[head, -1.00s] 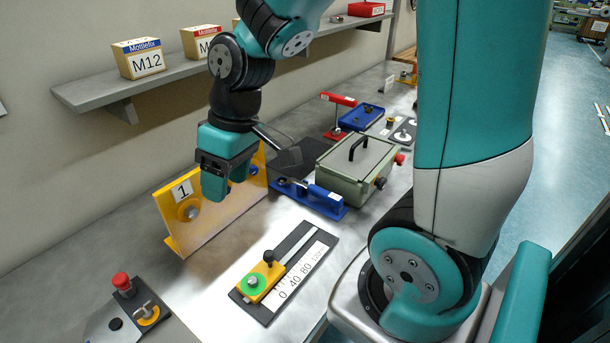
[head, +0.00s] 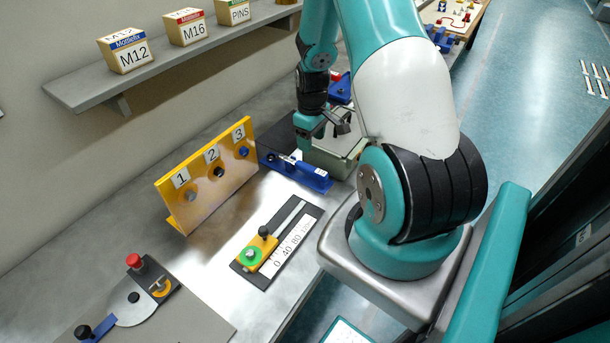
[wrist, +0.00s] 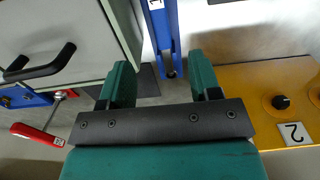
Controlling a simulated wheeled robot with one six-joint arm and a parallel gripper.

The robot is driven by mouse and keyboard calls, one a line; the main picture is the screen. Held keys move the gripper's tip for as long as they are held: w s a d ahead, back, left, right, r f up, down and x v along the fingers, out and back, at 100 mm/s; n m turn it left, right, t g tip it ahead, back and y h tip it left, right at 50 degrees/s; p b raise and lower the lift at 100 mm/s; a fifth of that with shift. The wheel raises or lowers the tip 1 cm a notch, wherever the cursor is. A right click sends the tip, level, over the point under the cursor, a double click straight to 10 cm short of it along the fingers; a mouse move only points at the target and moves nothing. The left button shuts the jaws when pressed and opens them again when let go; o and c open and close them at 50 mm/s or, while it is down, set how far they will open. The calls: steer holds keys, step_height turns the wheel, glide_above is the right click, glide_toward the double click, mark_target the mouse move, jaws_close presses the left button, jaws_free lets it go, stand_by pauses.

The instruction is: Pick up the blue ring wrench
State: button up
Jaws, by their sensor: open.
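I cannot make out a blue ring wrench with certainty in either view. A blue clamp-like fixture (head: 313,178) with a blue lever lies on the bench beside the yellow numbered plate. A forked blue bar (wrist: 163,30), apparently part of that fixture, shows at the top of the wrist view. My gripper (head: 306,140) is over the bench between the yellow plate and the green box. In the wrist view my gripper (wrist: 160,78) is open, its fingers apart. The end of the blue bar shows between them, and nothing is visibly held.
The yellow plate (head: 213,190) carries knobs numbered 1 to 3. A green box (head: 335,160) with a black handle (wrist: 40,62) stands close by. A slider with a scale (head: 292,243) lies in front. A red-handled tool (wrist: 38,135) is at the wrist view's left. Bare bench surrounds the slider.

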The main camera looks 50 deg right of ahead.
mark_target(311, 167)
step_height(311, 167, down, 11)
steer(key=b, duration=0.7)
steer(key=shift+r, duration=0.15)
jaws_close()
